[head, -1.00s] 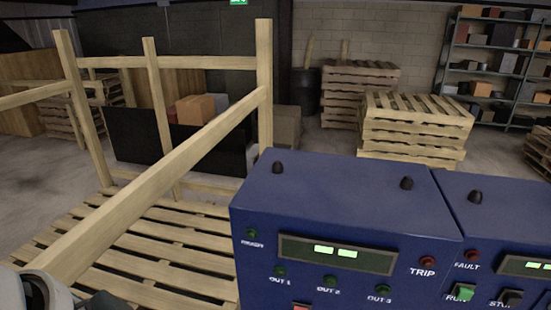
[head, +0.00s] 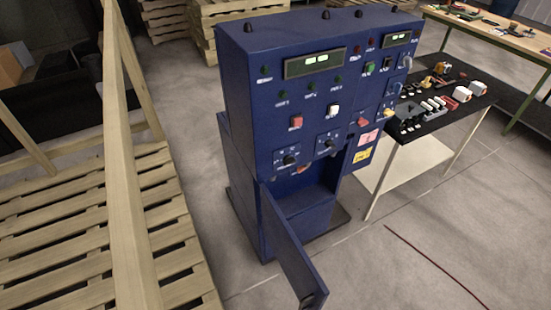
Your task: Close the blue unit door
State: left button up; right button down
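The blue unit (head: 240,110) stands in the middle of the head view, with displays, lamps, buttons and switches on its upper front. Its blue door (head: 290,252) stands wide open at the lower front, swung out towards me, with a small dark latch or handle at its near lower end. The open compartment (head: 308,205) behind it looks empty, though part of it is hidden by the door. Neither of my grippers shows in the head view.
A wooden pallet frame (head: 130,180) stands close on the left. A table with a black top (head: 405,138) and small parts stands right of the unit. A workbench (head: 500,35) is at the far right. A red cable (head: 435,264) lies on the floor, otherwise clear at front right.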

aim_at(312, 292)
jog(key=i+l+u, duration=0.15)
jog(key=u, duration=0.35)
jog(key=i+l+u, duration=0.1)
jog(key=l+u, duration=0.7)
jog(key=u, duration=0.15)
jog(key=l+u, duration=0.75)
jog(key=u, duration=0.2)
jog(key=k+l+u, duration=0.15)
jog(key=l+u, duration=0.15)
jog(key=u, duration=0.15)
jog(key=k+l+u, duration=0.15)
jog(key=l+u, duration=0.15)
jog(key=u, duration=0.2)
